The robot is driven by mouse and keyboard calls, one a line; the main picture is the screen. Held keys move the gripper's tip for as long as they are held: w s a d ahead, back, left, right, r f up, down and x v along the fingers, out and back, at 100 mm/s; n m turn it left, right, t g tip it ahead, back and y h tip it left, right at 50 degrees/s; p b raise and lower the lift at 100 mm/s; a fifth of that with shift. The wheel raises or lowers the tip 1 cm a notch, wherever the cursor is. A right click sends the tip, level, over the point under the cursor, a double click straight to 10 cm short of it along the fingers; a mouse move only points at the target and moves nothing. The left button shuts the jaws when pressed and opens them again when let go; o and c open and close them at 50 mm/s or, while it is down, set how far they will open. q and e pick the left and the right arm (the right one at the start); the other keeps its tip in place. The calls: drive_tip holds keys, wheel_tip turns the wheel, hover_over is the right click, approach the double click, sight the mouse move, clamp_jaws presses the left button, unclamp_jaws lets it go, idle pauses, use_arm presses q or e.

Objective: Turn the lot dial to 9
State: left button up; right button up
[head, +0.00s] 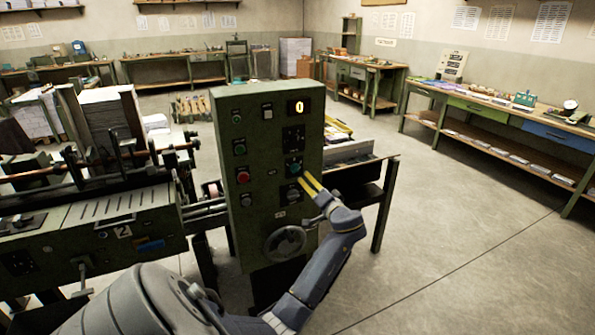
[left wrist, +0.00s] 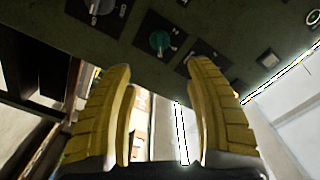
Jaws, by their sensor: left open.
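Labels are too small to read, so I cannot tell which is the lot dial. My left gripper (head: 304,179) is open and empty by the teal and grey knobs. In the left wrist view, its yellow fingers (left wrist: 158,68) are spread below the teal knob (left wrist: 158,40), with no visible contact. My right gripper is not in view.
The panel's left column has a red button (head: 243,176) and green buttons. A handwheel (head: 285,243) is low on the panel. A machine (head: 92,226) with rollers stands left, and a small table (head: 378,160) is behind the panel. The floor to the right is clear.

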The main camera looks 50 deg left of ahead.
sight(298, 169)
use_arm(q)
drive_tip(key=x, duration=1.1)
drive_tip(key=shift+w+a, duration=0.15)
drive_tip(key=shift+a, duration=0.2)
drive_tip(key=shift+o, duration=0.2)
clamp_jaws()
